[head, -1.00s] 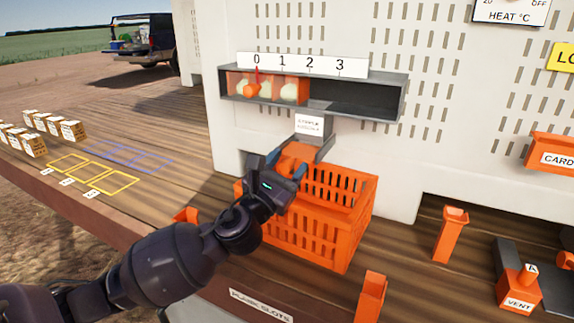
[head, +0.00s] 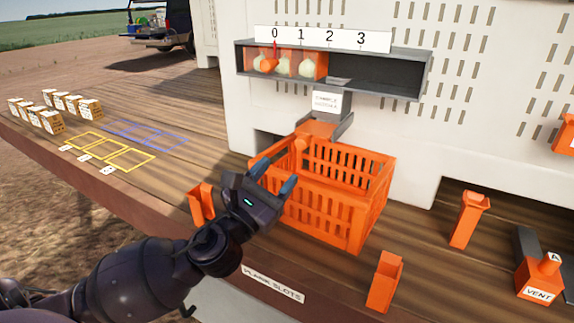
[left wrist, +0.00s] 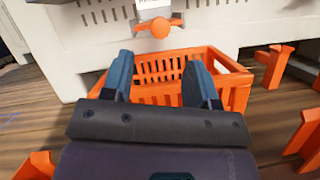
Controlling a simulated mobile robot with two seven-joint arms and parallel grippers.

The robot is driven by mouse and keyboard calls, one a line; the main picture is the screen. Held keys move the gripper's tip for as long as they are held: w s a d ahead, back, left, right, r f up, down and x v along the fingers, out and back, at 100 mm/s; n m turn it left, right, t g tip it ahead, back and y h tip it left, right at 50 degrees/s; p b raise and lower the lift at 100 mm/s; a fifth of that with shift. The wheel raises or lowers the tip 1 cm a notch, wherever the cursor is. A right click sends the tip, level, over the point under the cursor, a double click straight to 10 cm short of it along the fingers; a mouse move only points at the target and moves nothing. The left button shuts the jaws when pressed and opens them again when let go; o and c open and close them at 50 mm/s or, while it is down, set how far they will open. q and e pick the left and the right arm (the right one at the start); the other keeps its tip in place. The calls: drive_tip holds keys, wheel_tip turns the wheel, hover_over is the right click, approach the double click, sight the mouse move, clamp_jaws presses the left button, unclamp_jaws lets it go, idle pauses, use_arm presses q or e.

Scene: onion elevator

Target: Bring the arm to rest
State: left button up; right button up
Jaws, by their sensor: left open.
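My left gripper (head: 272,177) is open and empty. In the head view it hangs at the front left of the orange crate (head: 322,222), with its blue fingertips over the crate's near left rim. In the left wrist view the two blue fingers (left wrist: 162,75) stand apart, with the crate (left wrist: 175,93) showing between and beyond them. The orange sample handle (head: 301,141) sits under the labelled chute, behind the crate, and also shows in the left wrist view (left wrist: 160,27). The gripper is apart from it. My right gripper is not in view.
A grey trough (head: 375,72) marked 0 to 3 holds pale onions behind an orange window. Orange posts (head: 468,219) (head: 384,282) (head: 201,202) stand on the wooden deck around the crate. Small cartons (head: 50,122) and marked squares (head: 105,146) lie at left.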

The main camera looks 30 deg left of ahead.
use_arm(q)
drive_tip(key=shift+s+f, duration=0.2)
drive_tip(key=shift+s, duration=0.35)
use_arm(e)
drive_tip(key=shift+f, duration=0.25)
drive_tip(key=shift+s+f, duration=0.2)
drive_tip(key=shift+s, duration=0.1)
use_arm(q)
drive_tip(key=s+a+f+n+g+y, duration=0.35)
drive_tip(key=f+n, duration=0.35)
drive_tip(key=n, duration=0.5)
drive_tip(key=s+a+f+n+g+y, duration=0.2)
drive_tip(key=f+n+g+y, duration=0.4)
drive_tip(key=n, duration=0.5)
drive_tip(key=s+d+f+n+g+h, duration=0.3)
drive_tip(key=s+f+n+g, duration=0.1)
drive_tip(key=s+f+n, duration=0.4)
drive_tip(key=s+d+f+n+g+h, duration=0.45)
drive_tip(key=s+f+n, duration=0.2)
drive_tip(key=n, duration=0.25)
drive_tip(key=w+f+t, duration=0.7)
drive_tip(key=f, duration=0.3)
drive_tip(key=shift+a+t, duration=0.25)
drive_tip(key=shift+t, duration=0.05)
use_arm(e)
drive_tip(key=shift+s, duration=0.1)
